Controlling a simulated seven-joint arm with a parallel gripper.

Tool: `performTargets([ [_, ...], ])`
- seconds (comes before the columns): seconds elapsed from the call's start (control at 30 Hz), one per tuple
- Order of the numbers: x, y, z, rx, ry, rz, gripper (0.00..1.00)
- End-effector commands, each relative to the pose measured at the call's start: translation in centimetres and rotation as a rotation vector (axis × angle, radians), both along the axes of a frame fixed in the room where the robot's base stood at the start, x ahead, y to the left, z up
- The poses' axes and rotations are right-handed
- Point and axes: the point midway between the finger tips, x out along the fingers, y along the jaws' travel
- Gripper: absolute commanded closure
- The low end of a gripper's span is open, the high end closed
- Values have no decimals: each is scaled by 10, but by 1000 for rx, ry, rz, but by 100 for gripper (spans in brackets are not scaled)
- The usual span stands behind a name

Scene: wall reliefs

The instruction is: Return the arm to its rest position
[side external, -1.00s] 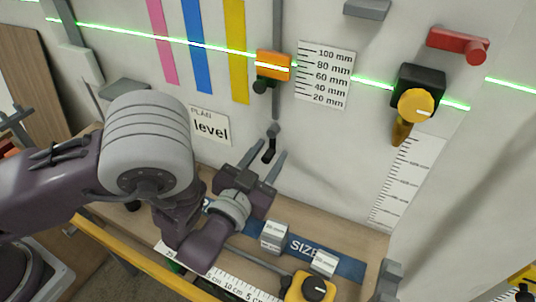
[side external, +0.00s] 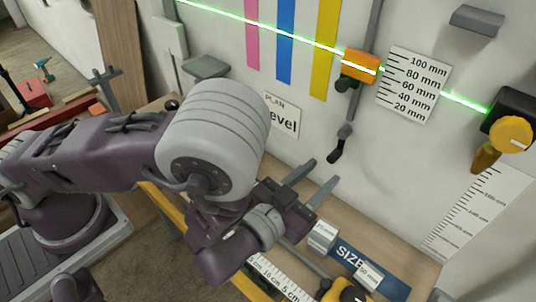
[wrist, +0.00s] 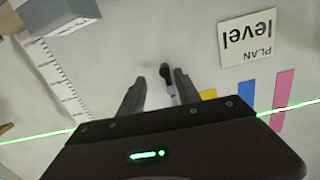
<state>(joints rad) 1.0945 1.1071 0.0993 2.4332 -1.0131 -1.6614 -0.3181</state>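My gripper (side external: 324,171) is open, with nothing between its fingers. It is low in front of the white wall, over the wooden bench. My gripper also shows in the wrist view (wrist: 160,76), its two fingers spread and pointing at the wall. A small black-ended lever (side external: 337,150) hangs on the wall just beyond the fingertips, apart from them in the side view. The lever (wrist: 166,72) shows between the fingertips in the wrist view, behind them.
An orange slider (side external: 360,66) sits on a grey rail above the lever. A yellow knob (side external: 511,134) is at the right. Metal blocks (side external: 321,234) and a yellow tape measure (side external: 345,292) are on the bench below. A small grey shelf (side external: 205,67) juts from the wall near my arm.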

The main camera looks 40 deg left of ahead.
Motion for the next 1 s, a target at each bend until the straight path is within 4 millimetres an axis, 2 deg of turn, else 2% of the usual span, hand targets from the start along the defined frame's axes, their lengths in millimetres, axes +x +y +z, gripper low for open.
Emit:
performTargets([
  [0.17,6,-25,16,-594,224,-48,60],
  [0.23,6,-32,28,-819,336,-40,60],
  [0.27,9,-30,35,-860,374,-22,60],
  [0.4,19,-1,66,-830,511,51,60],
  [0.47,17,15,86,-799,579,61,60],
  [0.53,7,39,113,-739,660,53,60],
  [0.63,-28,81,150,-600,764,20,60],
  [0.73,-84,130,175,-413,848,-1,60],
  [0.8,-125,160,181,-283,901,6,60],
  [0.9,-176,190,180,-141,967,33,60],
  [1.0,-207,206,177,-64,1012,57,60],
])
